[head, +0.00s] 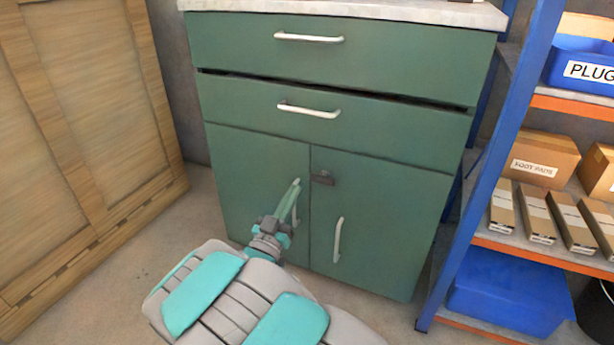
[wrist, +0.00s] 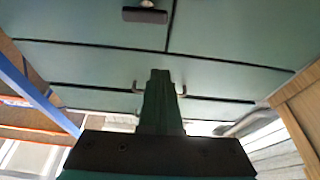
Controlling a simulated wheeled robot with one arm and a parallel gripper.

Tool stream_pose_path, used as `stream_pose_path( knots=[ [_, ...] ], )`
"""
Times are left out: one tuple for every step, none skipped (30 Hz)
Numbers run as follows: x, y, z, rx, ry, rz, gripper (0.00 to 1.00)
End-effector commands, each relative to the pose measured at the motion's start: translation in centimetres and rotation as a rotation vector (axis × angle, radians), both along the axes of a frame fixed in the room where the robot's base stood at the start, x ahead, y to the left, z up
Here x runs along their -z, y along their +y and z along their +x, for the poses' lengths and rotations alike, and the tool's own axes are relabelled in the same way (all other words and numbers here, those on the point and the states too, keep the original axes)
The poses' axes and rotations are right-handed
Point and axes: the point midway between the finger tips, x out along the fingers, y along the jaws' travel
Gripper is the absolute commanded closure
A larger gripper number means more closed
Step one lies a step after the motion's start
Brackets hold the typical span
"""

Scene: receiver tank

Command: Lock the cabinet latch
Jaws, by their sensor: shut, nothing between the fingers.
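The green cabinet (head: 260,155) has two drawers above two doors, and both doors look shut. The small dark latch (head: 322,177) sits at the top left corner of the right door, just beside the gap between the doors. It lies sideways and does not visibly cross the gap. In the wrist view, which is turned upside down, the latch (wrist: 145,14) shows at the top edge. My gripper (head: 296,184) is shut and empty, in front of the left door, left of and slightly below the latch. Its fingers (wrist: 161,78) point towards the cabinet; contact cannot be told.
The left door handle (head: 295,212) is partly behind my gripper; the right door handle (head: 338,240) is clear. Drawer handles (head: 309,110) stick out above. A wooden panel (head: 90,120) stands at left, a blue shelf rack (head: 490,170) with boxes at right.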

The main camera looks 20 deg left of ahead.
Motion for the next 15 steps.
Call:
stream_pose_path(
  knots=[
    [0.0,0.0,0.0,0.000,0.000,0.000,1.00],
    [0.0,0.0,0.0,0.000,0.001,0.000,1.00],
    [0.0,0.0,0.0,0.000,0.001,0.000,1.00],
    [0.0,0.0,0.1,0.000,0.001,0.000,1.00],
    [0.0,0.0,0.1,0.000,0.001,0.000,1.00],
    [0.0,0.0,0.2,0.000,0.001,0.000,1.00],
    [-0.1,0.0,0.4,0.000,0.001,0.001,1.00],
    [-0.2,0.0,0.5,0.000,0.001,0.001,1.00],
    [-0.3,-0.1,0.8,0.000,0.001,0.001,1.00],
    [-0.4,-0.1,1.1,0.001,0.000,0.001,1.00],
    [-0.5,-0.1,1.5,0.000,0.000,0.002,1.00],
    [-0.7,-0.2,1.9,0.000,-0.001,0.002,1.00],
    [-0.9,-0.2,2.3,0.001,-0.002,0.003,1.00],
    [-1.0,-0.3,2.8,0.002,-0.002,0.004,1.00],
    [-1.2,-0.3,3.4,0.002,-0.002,0.005,1.00]
  ],
)
